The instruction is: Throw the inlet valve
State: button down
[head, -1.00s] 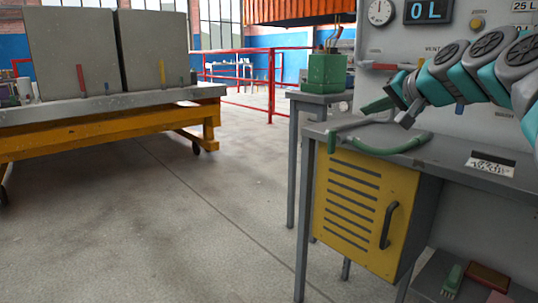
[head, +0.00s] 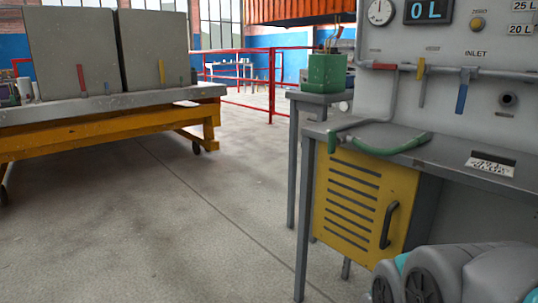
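The blue lever (head: 462,92) hangs straight down from a grey pipe on the grey panel (head: 519,72), below and slightly left of the word INLET; I take it as the inlet valve. A red lever (head: 384,67) further left lies level along the pipe. The display (head: 429,11) above reads 0 L. My gripper is out of view; only grey and teal links of my arm show at the bottom right, below and in front of the panel.
A grey bench (head: 435,165) stands before the panel, with a green-ended hose (head: 392,146) on it and a yellow louvred cabinet (head: 352,207) below. A green box (head: 327,73) stands on a small table. A yellow trolley (head: 100,132) is at left. The floor between is clear.

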aim_at(463, 87)
jog(key=l+u, duration=0.3)
jog(key=l, duration=0.4)
jog(key=i+l+u, duration=0.1)
jog(key=l+u, duration=0.2)
jog(key=l, duration=0.4)
jog(key=j+u, duration=0.1)
jog(key=j, duration=0.15)
jog(key=l+z, duration=0.1)
jog(key=l, duration=0.1)
